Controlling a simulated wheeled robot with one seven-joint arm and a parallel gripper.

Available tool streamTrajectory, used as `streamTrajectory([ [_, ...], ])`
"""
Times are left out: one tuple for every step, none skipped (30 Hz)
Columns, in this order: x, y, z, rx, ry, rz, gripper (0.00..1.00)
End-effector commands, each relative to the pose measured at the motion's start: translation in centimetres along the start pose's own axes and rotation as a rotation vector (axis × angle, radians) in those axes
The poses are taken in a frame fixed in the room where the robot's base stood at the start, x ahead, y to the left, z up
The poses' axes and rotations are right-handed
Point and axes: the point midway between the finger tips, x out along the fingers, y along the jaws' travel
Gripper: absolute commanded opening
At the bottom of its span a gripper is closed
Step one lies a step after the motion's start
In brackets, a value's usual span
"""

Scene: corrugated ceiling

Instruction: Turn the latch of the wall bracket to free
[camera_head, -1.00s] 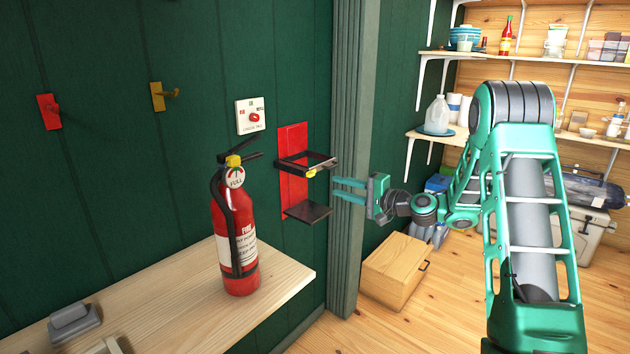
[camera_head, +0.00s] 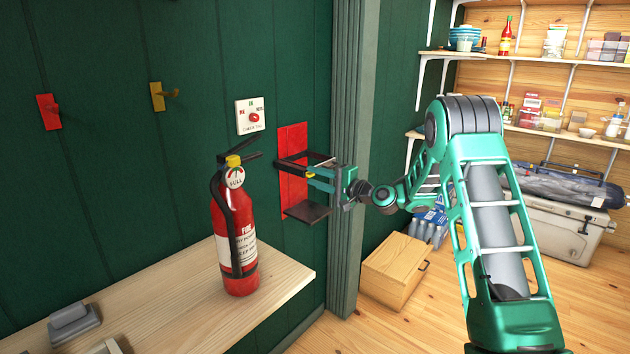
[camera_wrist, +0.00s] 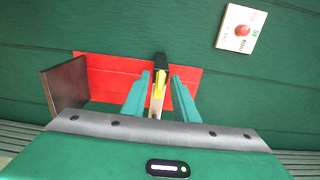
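The wall bracket (camera_head: 292,194) is a red plate on the green wall with a dark upper frame and a dark lower shelf (camera_head: 307,211). Its yellow latch (camera_head: 311,172) is at the front of the upper frame. In the wrist view the latch (camera_wrist: 158,88) lies between the two teal fingers. My gripper (camera_head: 316,178) is at the front of the bracket. In the wrist view my gripper (camera_wrist: 159,95) is open, with gaps showing beside the latch. Whether a finger touches the latch cannot be told.
A red fire extinguisher (camera_head: 236,235) stands on the wooden bench (camera_head: 170,310), left of the bracket. A white panel with a red knob (camera_head: 250,116) is above left of the bracket. A green post (camera_head: 346,240) stands close to its right. A wooden box (camera_head: 395,268) is on the floor.

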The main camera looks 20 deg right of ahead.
Motion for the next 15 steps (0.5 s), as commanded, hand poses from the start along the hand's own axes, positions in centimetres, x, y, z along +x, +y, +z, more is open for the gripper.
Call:
streamTrajectory([
  [0.10,-0.01,-0.02,-0.001,0.000,0.000,0.27],
  [0.13,-0.01,-0.02,-0.001,0.000,0.000,0.27],
  [0.15,-0.01,-0.02,-0.001,0.000,0.000,0.27],
  [0.15,-0.02,-0.02,-0.001,0.000,0.000,0.27],
  [0.15,-0.02,-0.01,-0.001,0.000,0.000,0.27],
  [0.15,-0.02,-0.01,-0.001,0.000,0.000,0.27],
  [0.14,-0.02,0.00,-0.001,0.000,0.000,0.27],
  [0.14,-0.02,0.00,-0.001,0.000,0.000,0.27],
  [0.14,-0.02,0.01,-0.001,0.000,0.000,0.19],
  [0.14,-0.02,0.01,-0.001,0.000,0.000,0.12],
  [0.14,-0.02,0.02,0.000,0.000,0.000,0.05],
  [0.14,-0.01,0.02,0.000,-0.001,0.000,0.00],
  [0.14,-0.01,0.02,0.000,-0.001,0.000,0.00],
  [0.14,-0.01,0.03,0.000,-0.001,0.000,0.00],
  [0.13,0.00,0.03,0.000,-0.001,0.000,0.00],
])
